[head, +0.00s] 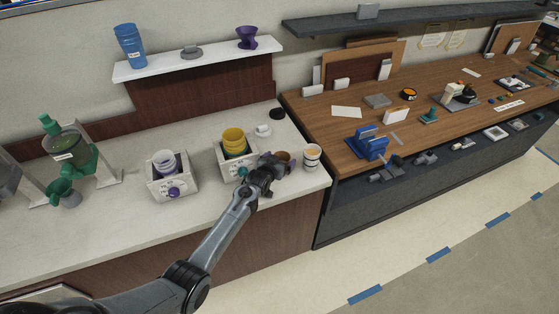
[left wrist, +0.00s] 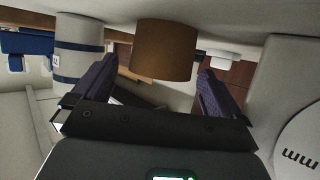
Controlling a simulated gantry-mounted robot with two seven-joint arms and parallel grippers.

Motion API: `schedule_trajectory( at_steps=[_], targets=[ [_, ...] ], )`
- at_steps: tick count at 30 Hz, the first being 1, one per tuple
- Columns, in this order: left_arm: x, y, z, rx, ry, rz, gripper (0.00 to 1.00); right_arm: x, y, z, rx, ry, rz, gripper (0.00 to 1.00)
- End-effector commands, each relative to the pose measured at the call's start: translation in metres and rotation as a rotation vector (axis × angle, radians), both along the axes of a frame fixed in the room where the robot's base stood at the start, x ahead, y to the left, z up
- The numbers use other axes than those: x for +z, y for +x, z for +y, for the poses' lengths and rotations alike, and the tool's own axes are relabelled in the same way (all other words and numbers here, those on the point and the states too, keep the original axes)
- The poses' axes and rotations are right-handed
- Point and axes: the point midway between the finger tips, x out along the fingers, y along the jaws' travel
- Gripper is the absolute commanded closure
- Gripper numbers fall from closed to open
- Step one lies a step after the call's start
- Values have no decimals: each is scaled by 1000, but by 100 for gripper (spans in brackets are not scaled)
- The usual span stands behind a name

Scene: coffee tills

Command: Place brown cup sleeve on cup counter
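A brown cup sleeve (head: 283,156) stands on the pale counter (head: 215,208), near its right end, partly hidden by my left gripper in the head view. In the left wrist view the sleeve (left wrist: 163,50) is upright just ahead of and between the fingertips. My left gripper (head: 273,164) is open, with a gap between the sleeve and the left-hand finger; its two dark fingers also show in the left wrist view (left wrist: 157,75). I cannot tell whether the right-hand finger touches the sleeve. My right gripper is not in view.
A white banded cup (head: 312,157) stands right of the sleeve. A small white item (head: 263,131) and a dark disc (head: 277,114) lie behind. The counter front is clear.

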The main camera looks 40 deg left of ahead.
Motion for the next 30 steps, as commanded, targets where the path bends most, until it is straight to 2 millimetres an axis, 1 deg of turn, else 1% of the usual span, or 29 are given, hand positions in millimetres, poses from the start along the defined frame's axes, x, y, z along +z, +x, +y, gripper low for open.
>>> schedule_trajectory(
  at_steps=[6, 11, 14, 24, 30],
  targets=[
    [5, 0, 0, 0, 0, -1, 0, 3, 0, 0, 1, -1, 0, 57],
    [7, -9, -3, 0, 1, -1, 0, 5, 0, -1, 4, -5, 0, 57],
    [11, -20, -6, 0, 0, 0, 0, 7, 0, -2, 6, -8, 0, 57],
    [31, -67, -19, 0, 1, -1, 0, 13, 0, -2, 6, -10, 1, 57],
    [41, -91, -26, 0, 1, 0, 0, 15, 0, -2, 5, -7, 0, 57]
  ],
)
